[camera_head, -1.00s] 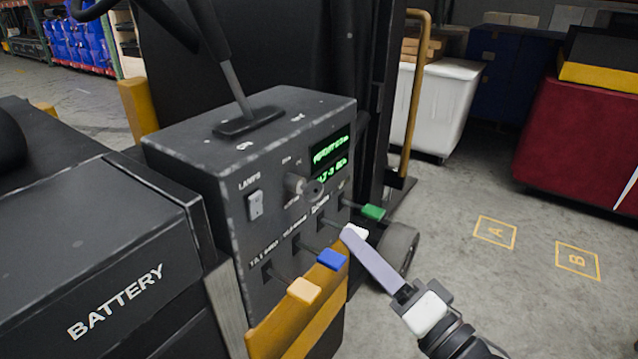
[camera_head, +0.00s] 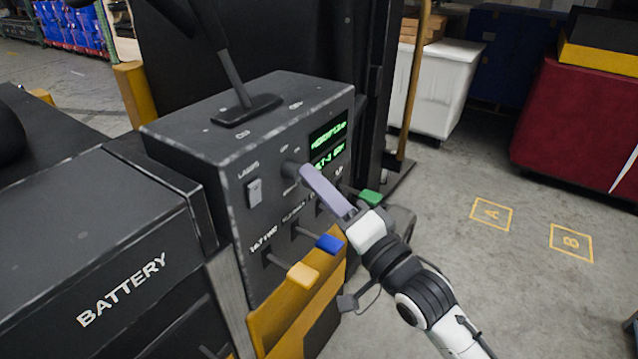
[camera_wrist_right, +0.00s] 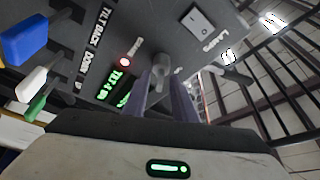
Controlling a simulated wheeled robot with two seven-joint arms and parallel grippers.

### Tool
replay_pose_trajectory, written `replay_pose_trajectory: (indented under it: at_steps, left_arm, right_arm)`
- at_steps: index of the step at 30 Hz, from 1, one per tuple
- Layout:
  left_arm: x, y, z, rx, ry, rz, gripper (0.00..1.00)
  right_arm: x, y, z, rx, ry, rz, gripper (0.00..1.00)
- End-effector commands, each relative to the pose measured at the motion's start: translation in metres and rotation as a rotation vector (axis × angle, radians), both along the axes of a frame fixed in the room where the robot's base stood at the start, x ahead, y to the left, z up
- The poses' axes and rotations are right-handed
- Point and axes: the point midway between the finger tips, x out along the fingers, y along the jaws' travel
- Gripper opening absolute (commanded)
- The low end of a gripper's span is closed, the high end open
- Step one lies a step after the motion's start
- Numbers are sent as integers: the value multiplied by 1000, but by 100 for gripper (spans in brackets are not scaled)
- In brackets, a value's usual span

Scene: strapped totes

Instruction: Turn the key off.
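The key (camera_wrist_right: 162,63) sits on the face of the dark control console (camera_head: 232,190), beside the lamps switch. In the head view my right gripper (camera_head: 306,172) reaches up to the key, and its fingers cover most of it. In the right wrist view the two purple fingers of my right gripper (camera_wrist_right: 164,84) stand apart, one on each side of the key, with a gap between them. I cannot tell whether either finger touches the key. My left gripper is in neither view.
The lamps switch (camera_head: 254,192) is left of the key. A lit green display (camera_head: 328,145) is to its right. Levers with yellow (camera_head: 303,274), blue (camera_head: 329,243) and green (camera_head: 369,197) knobs stick out below; the white knob (camera_wrist_right: 31,84) shows in the wrist view.

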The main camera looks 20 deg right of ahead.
Motion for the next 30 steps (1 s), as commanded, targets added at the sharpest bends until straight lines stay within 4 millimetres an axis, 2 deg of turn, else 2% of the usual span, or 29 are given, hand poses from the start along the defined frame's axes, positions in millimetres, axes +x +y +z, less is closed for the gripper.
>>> replay_pose_trajectory:
  at_steps: [4,9,20,30]
  left_arm:
    - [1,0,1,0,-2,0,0]
    - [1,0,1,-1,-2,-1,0]
    - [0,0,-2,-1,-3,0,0]
    - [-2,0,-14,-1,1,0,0]
  right_arm:
    - [0,0,0,0,0,0,25]
    - [0,0,0,0,0,0,0]
    - [0,0,-2,-29,-22,-1,0]
    - [1,-1,-4,-203,-157,2,0]
